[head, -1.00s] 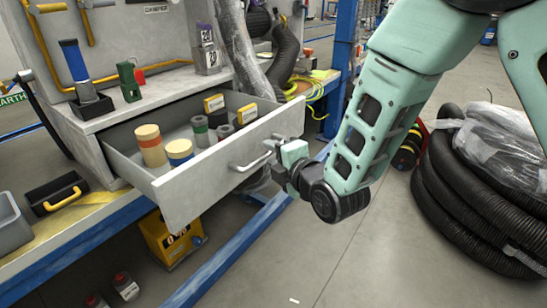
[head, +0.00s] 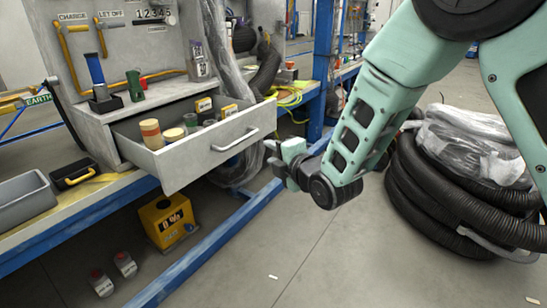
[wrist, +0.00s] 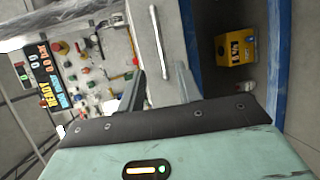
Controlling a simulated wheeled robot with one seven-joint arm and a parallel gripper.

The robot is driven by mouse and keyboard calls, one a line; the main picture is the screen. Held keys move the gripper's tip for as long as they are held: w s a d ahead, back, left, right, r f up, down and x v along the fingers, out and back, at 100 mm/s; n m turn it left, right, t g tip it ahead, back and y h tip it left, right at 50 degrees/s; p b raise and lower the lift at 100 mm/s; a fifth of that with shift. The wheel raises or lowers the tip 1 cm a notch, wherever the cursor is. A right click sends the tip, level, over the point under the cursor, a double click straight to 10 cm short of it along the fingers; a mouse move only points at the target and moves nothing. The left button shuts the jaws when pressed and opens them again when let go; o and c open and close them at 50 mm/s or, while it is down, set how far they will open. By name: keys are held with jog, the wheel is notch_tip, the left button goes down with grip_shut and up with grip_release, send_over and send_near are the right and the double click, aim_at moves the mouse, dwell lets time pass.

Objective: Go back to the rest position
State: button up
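My gripper (head: 280,165) is in front of the charging station, a little right of and apart from the open drawer (head: 185,168). In the wrist view its two fingers (wrist: 158,88) stand apart with nothing held between them. The drawer is pulled out and its metal handle (head: 235,139) is free. The handle also shows as a bar in the wrist view (wrist: 159,42). Inside the drawer are a tan and orange cylinder (head: 151,133), a yellow-topped cylinder (head: 173,136) and several smaller items.
A blue bench frame (head: 240,215) runs below the drawer. A yellow box (head: 167,220) and two small bottles (head: 113,274) stand on the floor. A coil of black hose (head: 440,205) lies at the right.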

jog(key=shift+s, duration=0.1)
jog(key=s+d+m+g+h, duration=0.2)
jog(key=s+d+m+g, duration=0.3)
jog(key=s, duration=0.7)
jog(key=s+d+r+m+g+h, duration=0.15)
jog(key=s+m+g+h, duration=0.35)
jog(key=s, duration=0.8)
jog(key=s+d+m+g, duration=0.4)
jog(key=s+m, duration=0.3)
jog(key=s, duration=0.5)
notch_tip(320, 180, up, 34)
jog(key=p, duration=3.4)
jog(key=shift+w+f+p, duration=0.2)
jog(key=shift+w+p, duration=0.05)
jog(key=shift+p, duration=0.1)
jog(key=shift+s, duration=0.1)
